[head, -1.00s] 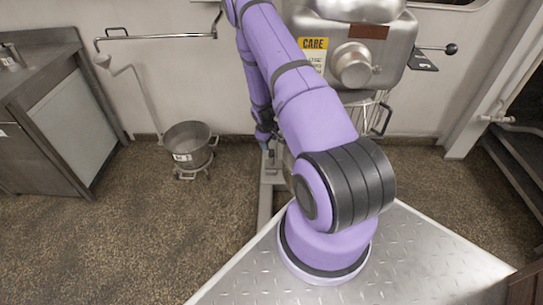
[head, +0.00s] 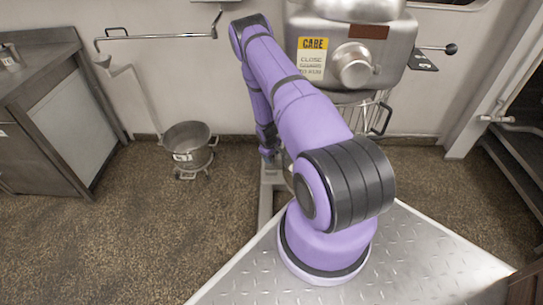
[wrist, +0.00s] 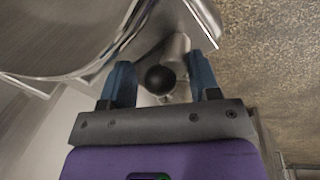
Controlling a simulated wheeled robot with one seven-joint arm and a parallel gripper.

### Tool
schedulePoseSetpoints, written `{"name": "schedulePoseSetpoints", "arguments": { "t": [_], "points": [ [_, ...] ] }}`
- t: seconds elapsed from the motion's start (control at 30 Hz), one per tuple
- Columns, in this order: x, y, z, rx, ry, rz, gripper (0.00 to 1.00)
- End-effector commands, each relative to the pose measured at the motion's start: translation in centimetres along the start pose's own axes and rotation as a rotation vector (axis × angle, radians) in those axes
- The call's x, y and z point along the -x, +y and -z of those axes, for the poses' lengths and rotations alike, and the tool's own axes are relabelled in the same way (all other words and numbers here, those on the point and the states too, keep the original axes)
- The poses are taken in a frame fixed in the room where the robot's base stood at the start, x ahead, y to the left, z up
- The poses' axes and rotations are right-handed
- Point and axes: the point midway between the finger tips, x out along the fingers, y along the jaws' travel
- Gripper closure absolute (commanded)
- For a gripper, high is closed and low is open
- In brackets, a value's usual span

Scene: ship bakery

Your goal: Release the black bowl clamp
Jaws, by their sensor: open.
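The black bowl clamp shows in the wrist view as a round black knob (wrist: 160,79) beside a metal stem. My gripper (wrist: 160,62) is open, with one blue finger on each side of the knob in the picture. A gap shows between the knob and each finger; I cannot tell how deep the knob sits between them. In the head view my gripper (head: 269,154) is small and low beside the mixer, and the clamp cannot be made out there.
The steel mixer (head: 352,65) with a yellow care label stands behind my arm. A curved metal surface (wrist: 65,35) lies close to my gripper's left finger. A wheeled pot (head: 188,145) stands on the floor at left, near a steel counter (head: 70,120). Open floor lies between.

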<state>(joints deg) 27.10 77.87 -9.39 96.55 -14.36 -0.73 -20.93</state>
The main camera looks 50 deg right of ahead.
Motion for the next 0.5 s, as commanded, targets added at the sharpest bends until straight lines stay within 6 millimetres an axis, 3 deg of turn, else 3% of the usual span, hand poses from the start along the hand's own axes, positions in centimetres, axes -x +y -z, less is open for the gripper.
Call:
{"name": "schedulePoseSetpoints", "arguments": {
  "t": [0.13, 0.37, 0.5],
  "points": [
    [0.02, 0.00, 0.00, 0.000, 0.000, 0.000, 0.46],
    [0.03, 0.00, 0.01, 0.000, 0.000, 0.000, 0.99],
    [0.03, -0.01, 0.02, -0.001, 0.000, 0.000, 1.00]
  ]
}}
